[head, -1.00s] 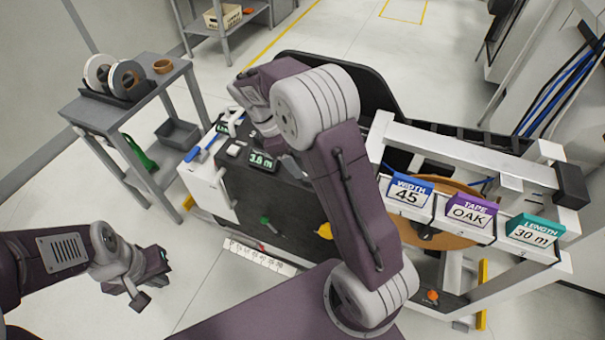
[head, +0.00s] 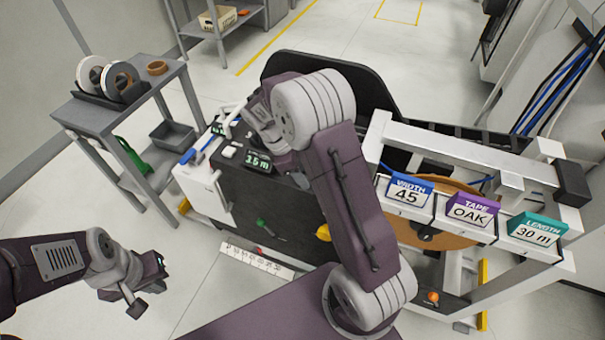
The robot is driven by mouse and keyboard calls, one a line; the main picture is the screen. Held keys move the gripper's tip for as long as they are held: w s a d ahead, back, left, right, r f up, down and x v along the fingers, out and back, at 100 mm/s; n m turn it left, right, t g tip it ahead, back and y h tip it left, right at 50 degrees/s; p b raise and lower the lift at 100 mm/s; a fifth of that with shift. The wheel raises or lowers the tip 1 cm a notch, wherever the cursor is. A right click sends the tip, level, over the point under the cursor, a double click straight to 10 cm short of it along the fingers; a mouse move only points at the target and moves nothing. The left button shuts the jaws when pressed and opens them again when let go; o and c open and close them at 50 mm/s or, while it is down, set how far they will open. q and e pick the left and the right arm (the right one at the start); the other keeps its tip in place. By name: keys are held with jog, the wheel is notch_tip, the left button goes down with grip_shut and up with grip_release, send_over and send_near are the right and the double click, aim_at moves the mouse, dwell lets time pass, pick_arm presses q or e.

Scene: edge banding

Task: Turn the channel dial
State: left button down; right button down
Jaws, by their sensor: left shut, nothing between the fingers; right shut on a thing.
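A dark edge-banding machine (head: 262,205) stands in the middle of the head view. A small display (head: 258,162) on its top seems to read 3.5 m. My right gripper (head: 258,118) is over the machine's top beside this display, partly covered by my own wrist. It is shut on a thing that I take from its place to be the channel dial. The dial itself and the fingertips are hidden. My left gripper (head: 150,285) is shut and empty, above the floor at the lower left, apart from the machine.
Signs for width 45 (head: 408,192), tape OAK (head: 472,210) and length 30 m (head: 537,231) sit on the white rail at right. A grey cart (head: 95,117) with tape rolls stands at left. A white ruler-like strip (head: 258,262) lies before the machine. Floor at lower left is clear.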

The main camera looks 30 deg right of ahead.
jog(key=shift+d+r+m+g+y+p, duration=0.15)
jog(key=shift+m+g+p, duration=0.1)
jog(key=shift+m+p, duration=0.55)
jog(key=shift+a+m+g+y+p, duration=0.15)
jog(key=shift+m+p, duration=0.3)
jog(key=shift+p, duration=0.6)
jog(key=shift+d+r+m+g+y+p, duration=0.1)
jog(key=shift+m+g+p, duration=0.2)
jog(key=shift+m+p, duration=0.5)
jog(key=shift+w+f+m+g+y+p, duration=0.1)
jog(key=shift+m+g+y+p, duration=0.25)
jog(key=shift+m+p, duration=0.75)
jog(key=shift+d+f+m+y+p, duration=0.1)
jog(key=shift+m+y+p, duration=0.35)
jog(key=shift+m+p, duration=0.55)
jog(key=shift+m, duration=0.35)
jog(key=c, duration=0.9)
grip_release()
jog(key=shift+w, duration=0.1)
jog(key=v, duration=0.9)
